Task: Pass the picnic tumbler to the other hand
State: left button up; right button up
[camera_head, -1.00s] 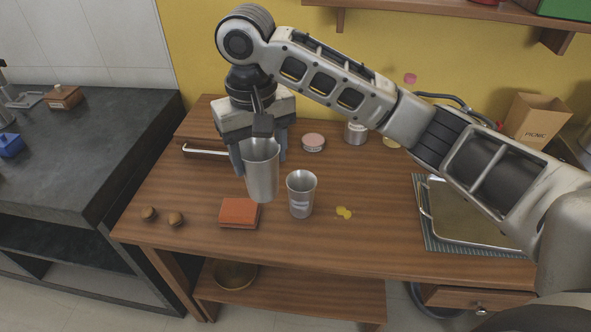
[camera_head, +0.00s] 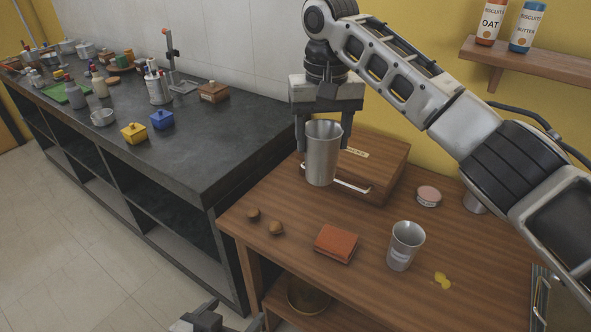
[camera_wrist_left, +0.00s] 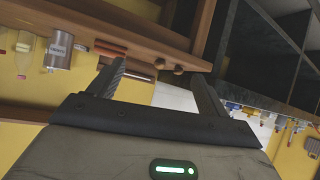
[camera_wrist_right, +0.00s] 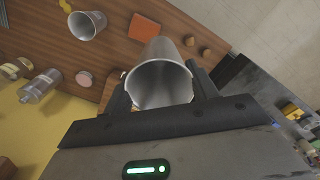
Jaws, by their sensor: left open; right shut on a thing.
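A tall plain steel tumbler (camera_head: 321,165) is held upright above the table in the head view. My right gripper (camera_head: 323,147) is shut on it from above and behind, with a finger on each side. The tumbler's open mouth (camera_wrist_right: 160,82) shows in the right wrist view. My left gripper (camera_head: 235,317) is only partly visible at the bottom edge of the head view, low in front of the table. In the left wrist view its fingers (camera_wrist_left: 158,70) are spread and empty. A shorter steel tumbler with a label (camera_head: 405,246) stands on the table.
A wooden box (camera_head: 385,165) with a metal handle is behind the held tumbler. A dark counter (camera_head: 215,135) stands left.

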pick_arm(q)
jog(key=w+d+r+m+t+h, duration=0.1)
jog(key=w+d+r, duration=0.25)
jog(key=r, duration=0.25)
jog(key=w+d+r+h, duration=0.1)
jog(key=w+d+r, duration=0.1)
jog(key=w+r, duration=0.35)
jog(key=m+h, duration=0.2)
jog(key=m, duration=0.1)
send_near(316, 165)
jog(key=x, duration=1.1)
jog(key=shift+w+f, duration=0.15)
jog(key=c, duration=1.1)
pick_arm(e)
jog(key=o, duration=1.1)
